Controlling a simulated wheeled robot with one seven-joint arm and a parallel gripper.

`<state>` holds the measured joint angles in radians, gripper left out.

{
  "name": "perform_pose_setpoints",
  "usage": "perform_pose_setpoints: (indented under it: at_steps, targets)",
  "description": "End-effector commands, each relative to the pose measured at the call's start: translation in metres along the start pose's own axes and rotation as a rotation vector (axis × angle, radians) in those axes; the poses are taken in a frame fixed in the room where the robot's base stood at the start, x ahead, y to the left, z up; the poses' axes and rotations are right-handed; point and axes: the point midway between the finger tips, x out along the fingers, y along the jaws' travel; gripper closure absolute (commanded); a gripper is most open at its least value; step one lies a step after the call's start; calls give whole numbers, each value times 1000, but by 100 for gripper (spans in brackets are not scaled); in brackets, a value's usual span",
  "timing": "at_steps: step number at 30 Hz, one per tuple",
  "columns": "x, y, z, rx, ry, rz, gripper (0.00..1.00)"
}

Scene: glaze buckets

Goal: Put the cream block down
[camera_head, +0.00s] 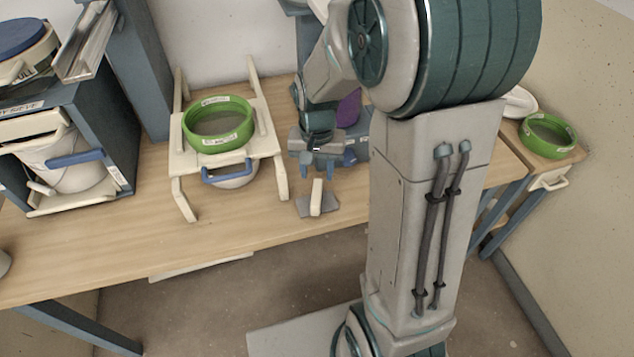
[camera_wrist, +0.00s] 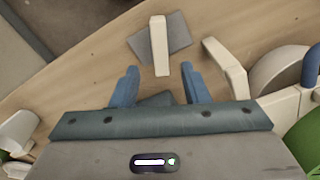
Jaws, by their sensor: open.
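The cream block (camera_head: 316,197) stands out from a grey pad (camera_head: 328,207) near the front edge of the table. In the wrist view the cream block (camera_wrist: 159,46) lies across the grey pad (camera_wrist: 179,32), just beyond the fingertips. My gripper (camera_head: 318,172) is above the table, close to the block. In the wrist view my gripper (camera_wrist: 160,84) has its two blue fingers spread apart with nothing between them. A second grey patch (camera_wrist: 156,100) shows lower down between the fingers, partly hidden by the gripper body.
A cream stand (camera_head: 270,145) holding a green sieve (camera_head: 218,124) is left of my gripper, with a blue-handled bucket (camera_head: 232,176) under it. A shelf unit (camera_head: 108,130) stands farther left. Another green sieve (camera_head: 548,137) is at right. The wooden table (camera_head: 120,236) is bare along its front left.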

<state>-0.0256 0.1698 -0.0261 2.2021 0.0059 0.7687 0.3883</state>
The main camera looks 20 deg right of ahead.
Motion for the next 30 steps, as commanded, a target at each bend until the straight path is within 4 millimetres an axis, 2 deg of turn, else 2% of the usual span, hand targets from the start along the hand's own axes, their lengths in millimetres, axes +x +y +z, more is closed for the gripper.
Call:
perform_pose_setpoints:
  at_steps: [3, 11, 14, 21, 27, 30]
  targets:
    - [-20, 0, -1, 0, 3, -1, 59]
    - [-42, 3, 7, -20, 15, -7, 59]
    - [-57, 9, 22, -64, 45, -19, 59]
    - [-92, 32, 78, -227, 152, -46, 59]
    - [-102, 47, 114, -331, 219, -50, 59]
    - [-104, 51, 123, -359, 236, -49, 59]
